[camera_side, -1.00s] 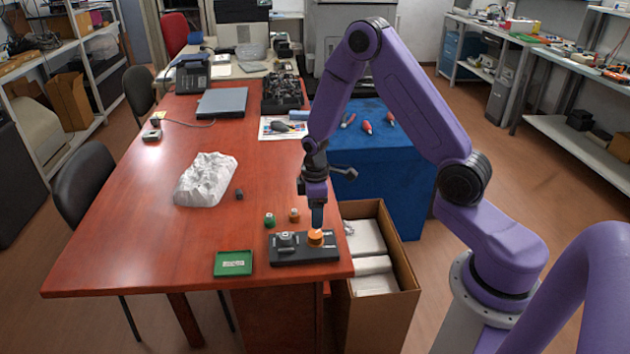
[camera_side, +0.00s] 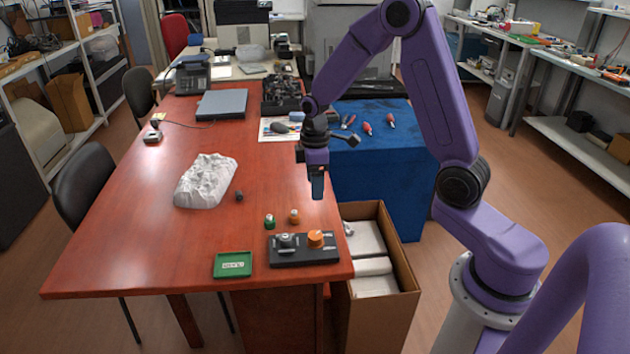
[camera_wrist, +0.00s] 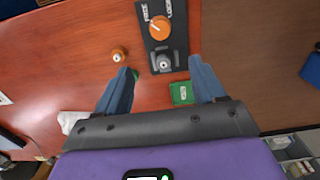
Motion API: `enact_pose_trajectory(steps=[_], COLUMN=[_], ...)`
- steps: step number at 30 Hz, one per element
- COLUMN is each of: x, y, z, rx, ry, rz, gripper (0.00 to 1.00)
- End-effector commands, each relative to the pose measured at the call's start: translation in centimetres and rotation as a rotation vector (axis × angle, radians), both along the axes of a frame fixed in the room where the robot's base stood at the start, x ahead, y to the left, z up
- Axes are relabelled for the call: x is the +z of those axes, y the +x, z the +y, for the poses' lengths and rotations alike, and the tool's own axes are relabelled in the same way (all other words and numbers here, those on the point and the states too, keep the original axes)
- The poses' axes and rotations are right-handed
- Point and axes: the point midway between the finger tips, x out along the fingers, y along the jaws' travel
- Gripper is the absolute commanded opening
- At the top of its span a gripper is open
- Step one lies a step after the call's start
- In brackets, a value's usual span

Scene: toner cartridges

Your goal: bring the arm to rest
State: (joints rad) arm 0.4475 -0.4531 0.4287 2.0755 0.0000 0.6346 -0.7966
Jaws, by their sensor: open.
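My gripper (camera_side: 317,188) is open and empty, held in the air above the front right of the red-brown table. In the wrist view its two blue fingers (camera_wrist: 160,88) stand wide apart. Below it is a black block (camera_side: 330,250) carrying an orange cartridge (camera_side: 315,238) on the right and a grey one (camera_side: 286,240) on the left. The block, the orange cartridge (camera_wrist: 159,27) and the grey cartridge (camera_wrist: 161,62) also show in the wrist view. A small orange piece (camera_side: 294,217) and a small green piece (camera_side: 269,221) stand behind the block. My gripper touches none of them.
A green tray (camera_side: 218,264) lies left of the block. A white crumpled lump (camera_side: 205,182) and a small dark piece (camera_side: 239,196) lie farther back. An open cardboard box (camera_side: 400,298) and a blue-covered table (camera_side: 385,165) stand right. The table's left part is clear.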

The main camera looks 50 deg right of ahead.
Motion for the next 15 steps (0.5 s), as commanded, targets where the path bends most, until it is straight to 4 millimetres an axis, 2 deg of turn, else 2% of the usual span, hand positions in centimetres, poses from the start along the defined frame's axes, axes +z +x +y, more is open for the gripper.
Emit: enact_pose_trajectory(steps=[4, 8, 15], x=[0.2, 1.2, 4.1], y=[-0.2, -1.2, -5.8], z=[0.4, 2.2, 7.2], rx=[0.005, 0.027, 0.087], ry=[0.0, 0.001, 0.003], rz=[-0.001, -0.006, -0.011], gripper=[0.69, 0.69, 0.69])
